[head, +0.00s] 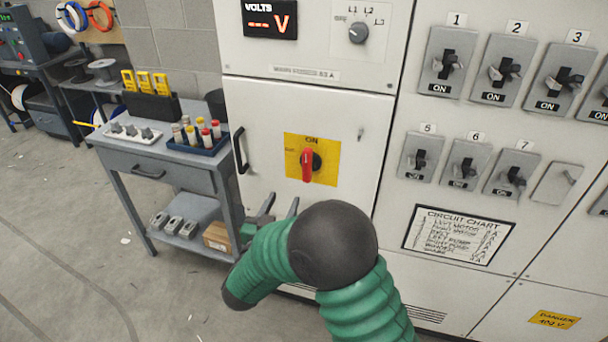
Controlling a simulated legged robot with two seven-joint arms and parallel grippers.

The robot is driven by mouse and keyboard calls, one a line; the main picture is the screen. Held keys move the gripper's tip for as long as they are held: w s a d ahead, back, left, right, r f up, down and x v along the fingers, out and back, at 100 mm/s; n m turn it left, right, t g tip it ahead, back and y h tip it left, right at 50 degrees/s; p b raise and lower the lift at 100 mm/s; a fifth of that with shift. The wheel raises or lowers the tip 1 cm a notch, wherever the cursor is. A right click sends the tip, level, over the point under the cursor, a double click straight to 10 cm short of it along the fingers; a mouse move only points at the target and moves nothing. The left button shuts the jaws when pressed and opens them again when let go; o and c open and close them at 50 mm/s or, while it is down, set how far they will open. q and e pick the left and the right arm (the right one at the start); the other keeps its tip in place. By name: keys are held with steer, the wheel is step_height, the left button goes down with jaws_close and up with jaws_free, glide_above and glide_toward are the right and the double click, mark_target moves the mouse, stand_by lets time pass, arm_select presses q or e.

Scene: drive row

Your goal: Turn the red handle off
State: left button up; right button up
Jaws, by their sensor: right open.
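The red handle (307,166) is a rotary handle on a yellow plate (326,178) on the white cabinet door. It stands upright, in line with the word ON at the plate's top. My right gripper (281,204) is below and slightly left of the handle, apart from it. Its two grey fingers are spread and I see nothing between them. My green right arm and its dark joint hide part of the gripper and the lower door. My left gripper is not in view.
A black door handle (240,150) sticks out at the door's left edge. A grey cart (172,180) with fuses and tools stands left of the cabinet. Several numbered switches (447,62) and a circuit chart (457,236) are on the right panel. Open floor lies at the left.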

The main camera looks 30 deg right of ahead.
glide_toward(306, 165)
steer(key=shift+m+h, duration=0.3)
steer(key=x, duration=1.1)
steer(key=shift+w+f, duration=0.15)
steer(key=shift+f, duration=0.2)
steer(key=shift+c, duration=0.2)
steer(key=shift+a+r, duration=0.1)
steer(key=shift+a, duration=0.05)
jaws_close()
